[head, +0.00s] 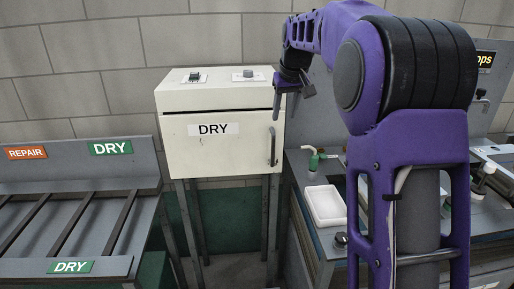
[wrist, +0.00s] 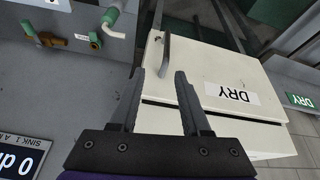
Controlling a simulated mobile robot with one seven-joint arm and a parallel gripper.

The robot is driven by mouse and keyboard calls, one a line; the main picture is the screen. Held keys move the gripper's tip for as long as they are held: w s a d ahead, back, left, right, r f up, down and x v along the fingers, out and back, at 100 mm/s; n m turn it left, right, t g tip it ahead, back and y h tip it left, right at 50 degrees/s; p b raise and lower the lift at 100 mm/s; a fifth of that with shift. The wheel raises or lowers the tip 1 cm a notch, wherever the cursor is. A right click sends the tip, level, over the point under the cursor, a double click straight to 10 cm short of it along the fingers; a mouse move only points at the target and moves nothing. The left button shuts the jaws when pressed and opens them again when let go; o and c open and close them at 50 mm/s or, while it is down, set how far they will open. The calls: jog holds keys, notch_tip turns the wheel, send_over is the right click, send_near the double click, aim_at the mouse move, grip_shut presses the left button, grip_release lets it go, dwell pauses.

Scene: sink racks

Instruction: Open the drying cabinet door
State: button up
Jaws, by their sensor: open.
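The drying cabinet (head: 220,100) is a cream box on dark legs with a DRY label. Its door (head: 225,155) looks shut, and a vertical grey handle (head: 272,146) is at the door's right side. My gripper (head: 290,98) is above and beside the cabinet's right edge, higher than the handle. In the wrist view the cabinet door (wrist: 205,75) appears upside down. The handle (wrist: 166,55) shows just past the fingertips and roughly between them in the picture. My gripper (wrist: 160,74) is open and empty; contact with the handle is not visible.
A sink counter (head: 335,245) with a white tray (head: 325,205) and green-and-brass fittings (head: 315,160) stands right of the cabinet. A slatted DRY rack (head: 70,225) stands to the left. The floor in front of the cabinet (head: 235,270) looks clear.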

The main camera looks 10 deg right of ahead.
aim_at(272, 151)
jog(key=shift+y, duration=0.3)
jog(key=b+x, duration=0.1)
jog(key=x, duration=1.7)
jog(key=shift+s+a+b, duration=0.1)
jog(key=shift+a+b, duration=0.15)
jog(key=shift+b, duration=0.1)
grip_shut()
dwell(0.3)
